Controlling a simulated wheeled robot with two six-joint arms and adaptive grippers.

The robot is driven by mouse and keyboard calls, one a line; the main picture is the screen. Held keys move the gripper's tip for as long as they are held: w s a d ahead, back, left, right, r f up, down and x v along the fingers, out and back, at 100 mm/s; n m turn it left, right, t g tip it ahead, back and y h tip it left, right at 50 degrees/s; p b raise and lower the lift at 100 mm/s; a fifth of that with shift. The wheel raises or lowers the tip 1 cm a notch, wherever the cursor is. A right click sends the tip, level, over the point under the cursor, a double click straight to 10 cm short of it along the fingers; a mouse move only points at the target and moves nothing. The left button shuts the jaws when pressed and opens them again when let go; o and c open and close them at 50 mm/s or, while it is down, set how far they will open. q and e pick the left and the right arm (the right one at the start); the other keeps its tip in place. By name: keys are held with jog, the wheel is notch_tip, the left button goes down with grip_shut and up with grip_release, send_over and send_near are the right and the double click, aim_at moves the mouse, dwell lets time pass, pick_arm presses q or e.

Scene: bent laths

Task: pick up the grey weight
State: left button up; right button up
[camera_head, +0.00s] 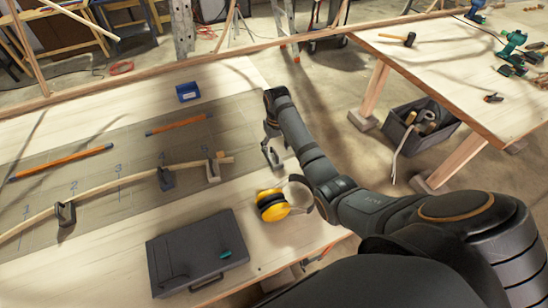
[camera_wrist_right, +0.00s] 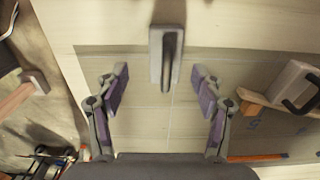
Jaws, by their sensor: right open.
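A grey weight (camera_head: 271,157) with an upright handle stands alone on the table, right of the lath's end. In the right wrist view this grey weight (camera_wrist_right: 157,60) is just ahead of and between the fingertips, its dark handle slot lengthwise. The fingers are hard to make out in the head view. My left gripper is not in view.
A bent lath (camera_head: 110,187) carries several grey weights, one (camera_head: 212,170) near its end. Orange strips (camera_head: 62,161), a blue box (camera_head: 188,91), yellow ear defenders (camera_head: 272,206) and a dark case (camera_head: 195,250) lie on the table. A second table (camera_head: 470,85) with tools stands right.

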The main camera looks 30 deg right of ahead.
aim_at(274, 157)
jog(key=shift+w+a+f+p, duration=0.1)
jog(key=shift+f+p, duration=0.25)
jog(key=shift+f, duration=0.1)
jog(key=shift+a+f+p, duration=0.25)
jog(key=shift+f+p, duration=0.15)
jog(key=shift+f, duration=0.25)
notch_tip(274, 157, down, 3)
jog(key=shift+r, duration=0.1)
jog(key=c, duration=0.9)
grip_shut()
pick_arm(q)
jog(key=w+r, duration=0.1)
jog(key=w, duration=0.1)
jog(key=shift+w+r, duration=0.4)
